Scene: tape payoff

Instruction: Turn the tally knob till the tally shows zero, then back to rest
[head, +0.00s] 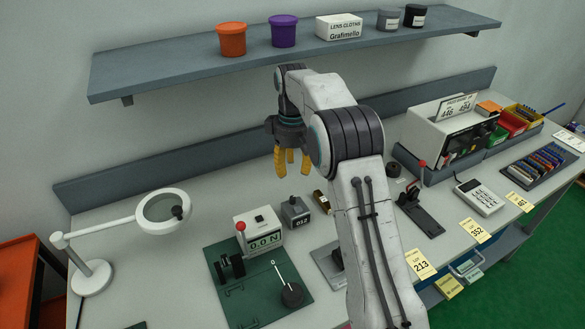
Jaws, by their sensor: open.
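The tally (296,213) is a small dark grey box on the bench, right of the white force gauge. Its window seems to read 012. A small dark knob appears to be on its top, too small to make out well. My gripper (291,172) has yellow fingers pointing down. It is open and empty, above and apart from the tally in the picture.
A magnifier lamp (150,222) stands left. A shelf (290,52) with tubs runs above. A black lever tool (420,205) stands right of my arm.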

